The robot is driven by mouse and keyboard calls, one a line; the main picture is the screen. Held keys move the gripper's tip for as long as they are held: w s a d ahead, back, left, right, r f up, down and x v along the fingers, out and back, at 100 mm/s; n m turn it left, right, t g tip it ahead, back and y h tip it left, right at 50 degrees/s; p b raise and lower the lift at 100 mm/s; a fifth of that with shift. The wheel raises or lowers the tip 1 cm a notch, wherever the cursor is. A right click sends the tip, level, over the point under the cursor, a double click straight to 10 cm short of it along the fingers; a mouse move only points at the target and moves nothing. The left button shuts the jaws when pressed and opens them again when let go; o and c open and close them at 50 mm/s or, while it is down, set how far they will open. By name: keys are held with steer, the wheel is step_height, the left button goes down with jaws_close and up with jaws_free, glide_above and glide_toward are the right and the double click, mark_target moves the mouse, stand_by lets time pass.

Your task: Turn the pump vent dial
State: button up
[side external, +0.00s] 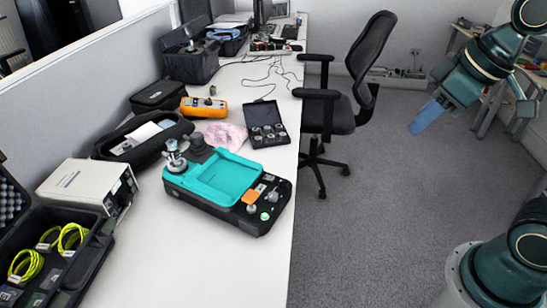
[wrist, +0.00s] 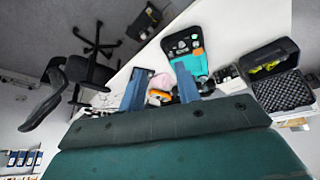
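A black pump unit with a teal top (side external: 222,180) sits on the white bench near its front edge. Small knobs and an orange label sit at its right end, with a pale knob (side external: 265,216) near the corner. A metal fitting (side external: 174,157) stands at its left end. I cannot tell which knob is the vent dial. The unit also shows upside down in the wrist view (wrist: 196,64). My gripper (side external: 417,127) is off the bench, over the floor to the right, far from the pump. In the wrist view its blue fingers (wrist: 160,72) are apart with nothing held between them.
An orange meter (side external: 204,107), a pink cloth (side external: 225,136) and an open black case of small parts (side external: 267,124) lie behind the pump. A white box (side external: 88,186) and a case with yellow cables (side external: 45,262) are to the left. An office chair (side external: 345,100) stands beside the bench.

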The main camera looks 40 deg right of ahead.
steer(key=w+f+n+g, duration=0.1)
steer(key=w+n, duration=0.2)
steer(key=w, duration=0.6)
steer(key=n+g+y, duration=0.2)
steer(key=n+y, duration=0.2)
steer(key=n, duration=0.4)
glide_above(283, 180)
steer(key=s+d, duration=0.2)
steer(key=d, duration=0.3)
step_height(283, 180, down, 19)
steer(key=shift+d, duration=0.1)
steer(key=shift+f, duration=0.2)
steer(key=x, duration=1.3)
steer(key=shift+s+f, duration=0.2)
steer(key=shift+f, duration=0.05)
steer(key=c, duration=0.7)
